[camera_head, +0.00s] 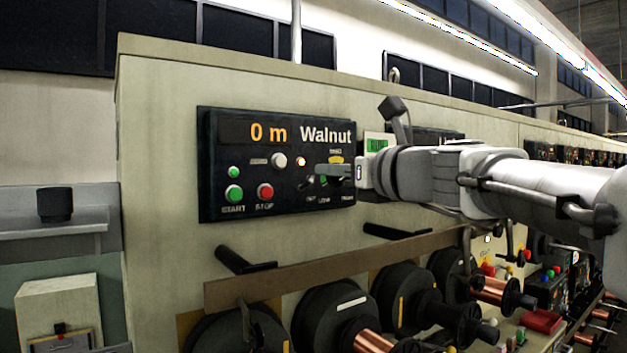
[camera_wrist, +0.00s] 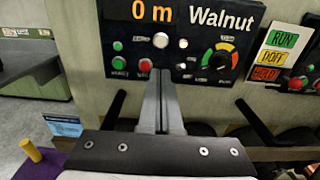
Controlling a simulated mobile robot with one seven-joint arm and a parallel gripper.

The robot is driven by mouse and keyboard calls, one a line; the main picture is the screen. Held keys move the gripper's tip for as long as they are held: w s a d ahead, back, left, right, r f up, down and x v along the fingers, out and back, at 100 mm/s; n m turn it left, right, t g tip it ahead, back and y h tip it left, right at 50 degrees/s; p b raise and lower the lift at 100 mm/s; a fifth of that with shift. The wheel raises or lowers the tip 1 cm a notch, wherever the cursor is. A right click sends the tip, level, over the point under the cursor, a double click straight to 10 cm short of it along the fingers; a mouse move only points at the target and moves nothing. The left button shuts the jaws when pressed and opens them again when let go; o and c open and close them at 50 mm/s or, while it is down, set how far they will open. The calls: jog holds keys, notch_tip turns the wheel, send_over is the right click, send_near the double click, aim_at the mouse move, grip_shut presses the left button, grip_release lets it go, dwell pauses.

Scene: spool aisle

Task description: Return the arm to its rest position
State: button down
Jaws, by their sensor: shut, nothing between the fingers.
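My arm reaches in from the right in the head view. My gripper (camera_head: 322,170) is shut and empty, in front of the lower right part of the black control panel (camera_head: 222,160). Its two fingers lie together in the wrist view (camera_wrist: 160,88), pointing at the panel. The panel reads "0 m" and "Walnut". It carries a green start button (camera_head: 234,194), a red stop button (camera_head: 265,193) and a white knob (camera_head: 279,160). A dial (camera_wrist: 219,56) shows whole in the wrist view; my gripper partly covers it in the head view. I cannot tell whether the fingertips touch the panel.
Below the panel, black handles (camera_head: 245,263) and a row of spools (camera_head: 335,318) stick out from the machine. A RUN/DOFF card (camera_wrist: 281,52) hangs right of the panel. A grey shelf with a black cup (camera_head: 54,205) is at the left.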

jog(key=s+d+f+n+g+h, duration=0.1)
jog(key=s+f+n+g+h, duration=0.15)
jog(key=s+f+n, duration=0.65)
jog(key=s+d+f+n+g+h, duration=0.1)
jog(key=s+f+n+g+h, duration=0.1)
jog(key=s+f+n+g, duration=0.65)
jog(key=s+d+f+n+h, duration=0.1)
jog(key=s+d+f+n, duration=0.1)
jog(key=f, duration=0.4)
jog(key=s+d+f+n+t+h, duration=0.1)
jog(key=s+d+f+n+h, duration=0.1)
jog(key=s+d+f+n, duration=0.1)
jog(key=s+d+f+n+h, duration=0.2)
jog(key=s+d+f+n, duration=0.1)
jog(key=f+n, duration=0.3)
notch_tip(320, 180, down, 3)
jog(key=shift+s+d+r+n+t, duration=0.1)
jog(key=shift+s+d+n+t, duration=0.1)
jog(key=shift+d+n+t, duration=0.2)
